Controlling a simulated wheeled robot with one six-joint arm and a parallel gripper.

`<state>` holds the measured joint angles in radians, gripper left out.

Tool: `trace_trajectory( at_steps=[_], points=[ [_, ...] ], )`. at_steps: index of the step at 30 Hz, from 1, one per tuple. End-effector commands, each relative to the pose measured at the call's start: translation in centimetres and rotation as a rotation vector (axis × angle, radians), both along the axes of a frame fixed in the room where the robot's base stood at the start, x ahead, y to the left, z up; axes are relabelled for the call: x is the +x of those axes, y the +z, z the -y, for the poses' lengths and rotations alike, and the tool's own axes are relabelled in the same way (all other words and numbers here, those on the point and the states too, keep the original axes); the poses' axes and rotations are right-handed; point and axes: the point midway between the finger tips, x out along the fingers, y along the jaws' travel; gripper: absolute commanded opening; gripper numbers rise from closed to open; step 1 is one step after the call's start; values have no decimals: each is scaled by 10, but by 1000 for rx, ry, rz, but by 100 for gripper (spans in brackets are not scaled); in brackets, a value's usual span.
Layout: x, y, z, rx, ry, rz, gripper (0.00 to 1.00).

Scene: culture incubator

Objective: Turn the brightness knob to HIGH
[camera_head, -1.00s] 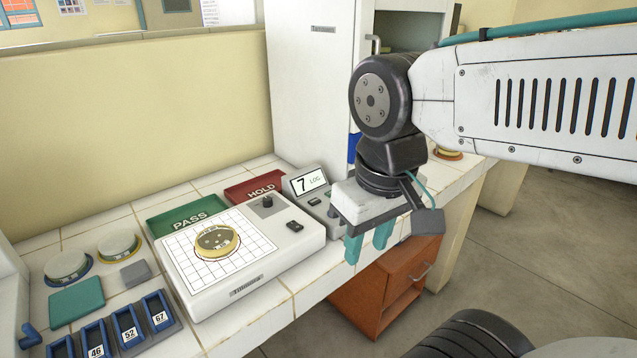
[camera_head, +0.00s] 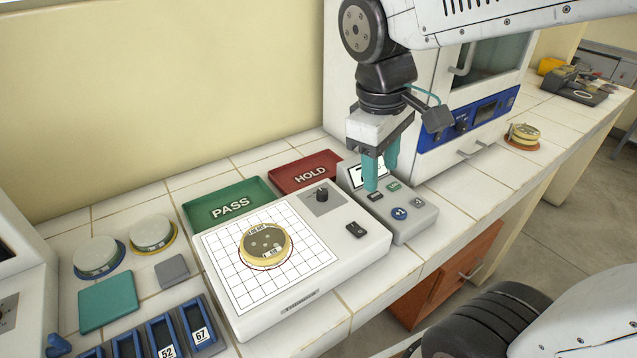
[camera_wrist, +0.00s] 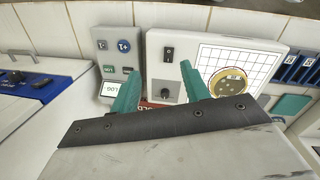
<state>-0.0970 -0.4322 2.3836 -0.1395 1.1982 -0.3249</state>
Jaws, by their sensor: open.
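The brightness knob is a small black knob (camera_head: 322,194) on a grey plate at the back right of a white light box (camera_head: 350,262). In the wrist view the knob (camera_wrist: 165,92) shows between the two teal fingers. Its scale marks and any HIGH label are too small to read. My gripper (camera_head: 381,174) is open and empty, fingers pointing down. In the head view it is to the right of the knob, in front of the counter's display, apart from the knob. In the wrist view my gripper (camera_wrist: 160,78) has its fingers spread apart.
A dish (camera_head: 265,243) lies on the light box's grid, and a black rocker switch (camera_head: 355,229) is at its right. A grey button counter (camera_head: 418,217) stands close on the right. Green PASS (camera_head: 228,203) and red HOLD (camera_head: 306,171) trays lie behind.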

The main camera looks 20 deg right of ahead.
Motion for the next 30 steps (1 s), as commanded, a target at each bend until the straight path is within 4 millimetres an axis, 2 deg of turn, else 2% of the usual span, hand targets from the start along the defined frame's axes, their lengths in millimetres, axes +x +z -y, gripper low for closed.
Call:
trace_trajectory(
  at_steps=[1, 6, 9, 12, 18, 23, 30],
  points=[
    [22, -6, -7, -28, 105, -39, 46],
    [86, -29, -29, -115, 441, -151, 46],
    [117, -46, -42, -152, 607, -209, 46],
    [139, -62, -53, -180, 735, -257, 46],
    [160, -80, -63, -207, 861, -306, 46],
    [160, -96, -57, -208, 871, -314, 46],
    [156, -132, -42, -207, 869, -312, 46]
  ],
)
